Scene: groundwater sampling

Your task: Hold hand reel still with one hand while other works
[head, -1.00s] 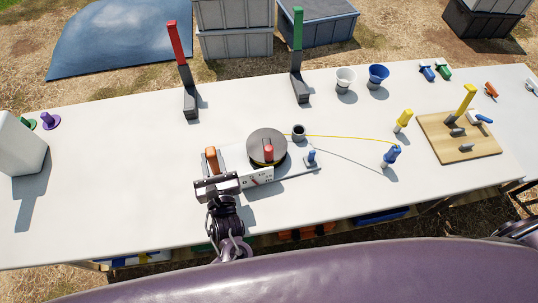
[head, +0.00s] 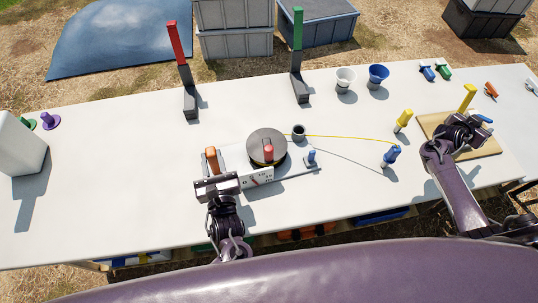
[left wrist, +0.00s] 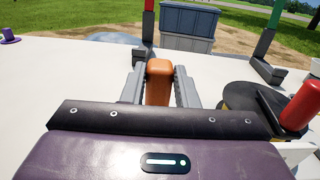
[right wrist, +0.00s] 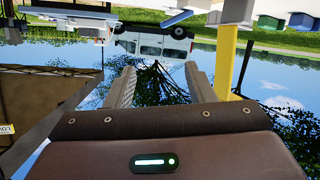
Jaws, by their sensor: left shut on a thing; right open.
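The hand reel has a black drum (head: 267,142) with a red knob (head: 268,152) and an upright orange handle (head: 211,158), on a pale base plate. A white scale panel (head: 258,177) is at its front. My left gripper (left wrist: 158,78) is shut on the orange handle, with one finger on each side. A yellow line runs right from the reel toward the blue-handled piece (head: 391,155). My right gripper (head: 466,128) is open above the wooden board (head: 433,123) and partly hides it. In the right wrist view nothing shows between its fingers (right wrist: 160,80).
A yellow post (head: 468,97) stands on the board. A yellow-handled piece (head: 403,119) stands nearby. A white cup (head: 345,78), blue cup (head: 378,75), red post (head: 178,50) and green post (head: 297,48) stand at the back. The table's front left is clear.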

